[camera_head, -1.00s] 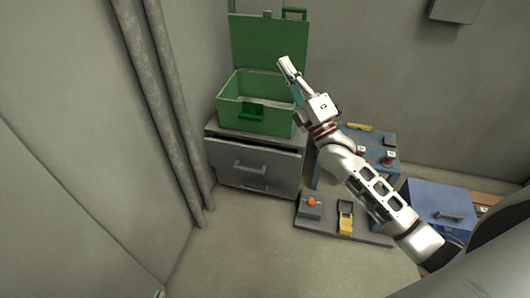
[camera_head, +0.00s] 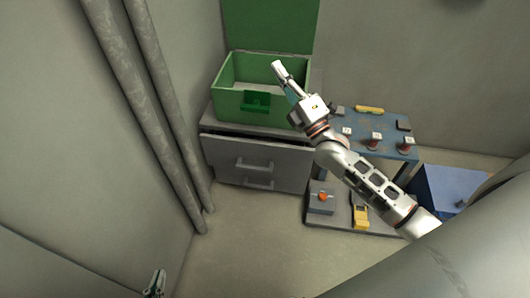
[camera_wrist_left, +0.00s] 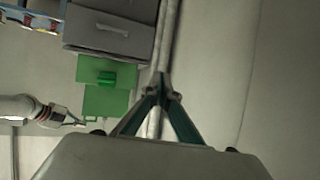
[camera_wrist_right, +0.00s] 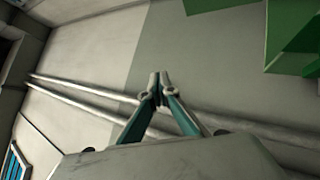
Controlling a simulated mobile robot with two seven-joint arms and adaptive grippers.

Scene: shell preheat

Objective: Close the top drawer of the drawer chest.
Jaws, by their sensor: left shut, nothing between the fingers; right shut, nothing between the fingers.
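The grey drawer chest (camera_head: 215,115) stands against the back wall left of centre. Its top drawer (camera_head: 228,158) has a pale bar handle, and a dark gap shows along its upper edge, so it looks slightly pulled out. A second handle (camera_head: 258,184) shows below. My left gripper (camera_head: 158,274) is shut and empty at the bottom edge, well apart from the chest. My right gripper (camera_head: 278,66) is shut and empty, overlapping the green box's right side in the picture, above the chest.
An open green box (camera_head: 235,103) stands on the chest, lid raised. A blue table (camera_head: 375,128) with small items is to the right; a low grey board (camera_head: 345,212) holds a yellow device. Pipes (camera_head: 165,110) run up the left wall. The floor before the chest is clear.

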